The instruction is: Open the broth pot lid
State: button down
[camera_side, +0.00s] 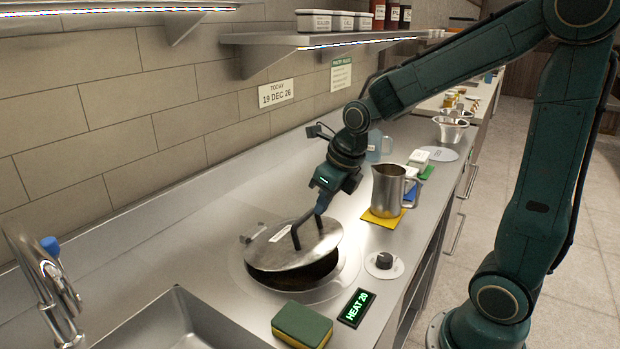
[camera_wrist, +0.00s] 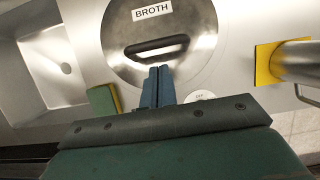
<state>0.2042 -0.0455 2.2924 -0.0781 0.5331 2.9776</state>
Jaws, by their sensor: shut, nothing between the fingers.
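The broth pot is set into the steel counter, and its dark opening (camera_side: 300,275) shows under the near edge of the lid. The round steel lid (camera_side: 285,252) is tilted, its near side raised off the rim. In the wrist view, the lid (camera_wrist: 195,62) carries a BROTH label and a dark bar handle (camera_wrist: 157,47). The handle (camera_side: 296,236) also shows in the side view. My gripper (camera_side: 321,206) is shut and empty at the handle's end. In the wrist view, my gripper's fingertips (camera_wrist: 159,72) lie just below the handle; I cannot tell whether they touch it.
A green and yellow sponge (camera_side: 302,325) and the HEAT 20 display (camera_side: 356,307) lie near the front edge. A knob (camera_side: 384,260) is right of the pot. A steel pitcher (camera_side: 388,188) stands on a yellow mat (camera_side: 383,217). A sink (camera_side: 180,325) is at left.

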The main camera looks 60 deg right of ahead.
send_over(314, 239)
jog(key=shift+s+f, duration=0.2)
jog(key=shift+f, duration=2.1)
jog(key=shift+w+r+g, duration=0.3)
jog(key=shift+r, duration=0.1)
